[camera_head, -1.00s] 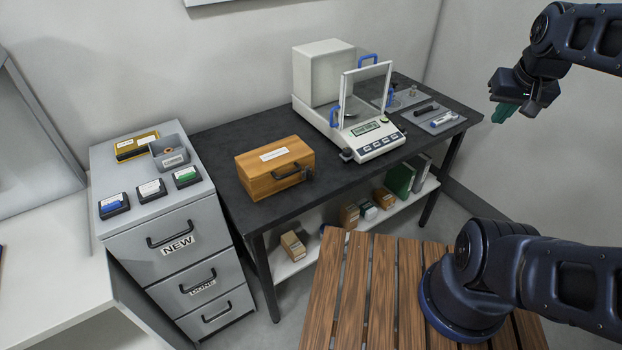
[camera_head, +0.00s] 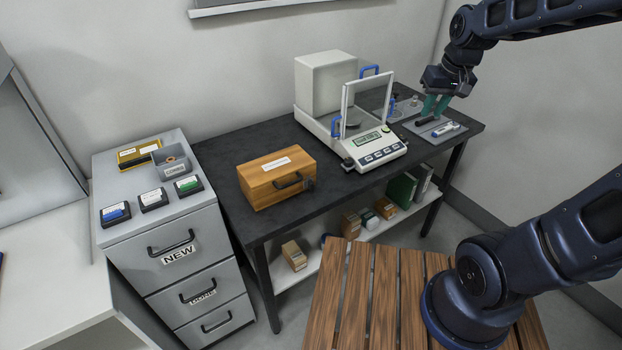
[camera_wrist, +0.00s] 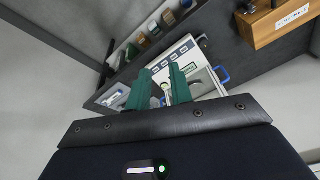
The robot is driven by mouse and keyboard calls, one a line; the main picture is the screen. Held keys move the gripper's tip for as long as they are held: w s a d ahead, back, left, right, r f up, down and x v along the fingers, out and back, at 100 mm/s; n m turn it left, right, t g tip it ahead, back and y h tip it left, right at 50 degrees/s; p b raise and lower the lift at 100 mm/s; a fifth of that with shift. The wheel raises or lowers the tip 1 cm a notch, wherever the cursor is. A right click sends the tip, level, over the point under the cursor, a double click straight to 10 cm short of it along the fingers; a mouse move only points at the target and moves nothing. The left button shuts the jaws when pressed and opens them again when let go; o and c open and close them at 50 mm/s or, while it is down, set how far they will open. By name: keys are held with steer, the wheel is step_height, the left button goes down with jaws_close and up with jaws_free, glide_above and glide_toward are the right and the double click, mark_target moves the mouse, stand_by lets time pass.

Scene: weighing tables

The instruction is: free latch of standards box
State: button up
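The wooden standards box (camera_head: 262,185) sits closed on the black table, with a white label on its lid and a dark handle (camera_head: 288,181) on its front. A small dark part, perhaps the latch (camera_head: 308,184), shows at its front right corner; its setting is too small to tell. Part of the box (camera_wrist: 270,27) also shows at the top right of the wrist view. My gripper (camera_head: 434,105) is above the tray at the table's right end, well apart from the box. Its two green fingers (camera_wrist: 160,92) are apart with a gap, and nothing is clearly held.
The white balance (camera_head: 322,84) with blue handles stands between the box and my gripper. A grey tray (camera_head: 455,133) with small tools lies below my gripper. A grey drawer cabinet (camera_head: 130,228) stands left of the black table (camera_head: 225,150).

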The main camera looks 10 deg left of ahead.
steer(key=w+a+f+n+g, duration=0.1)
steer(key=a+f, duration=0.3)
steer(key=a, duration=0.4)
steer(key=w+a+f+n+g, duration=0.1)
steer(key=a+f+n, duration=0.15)
steer(key=a, duration=0.55)
steer(key=n+h, duration=0.2)
glide_above(311, 182)
step_height(311, 182, down, 10)
step_height(311, 182, down, 11)
steer(key=shift+w+r, duration=0.1)
steer(key=shift+r, duration=0.05)
steer(key=shift+c, duration=0.2)
jaws_close()
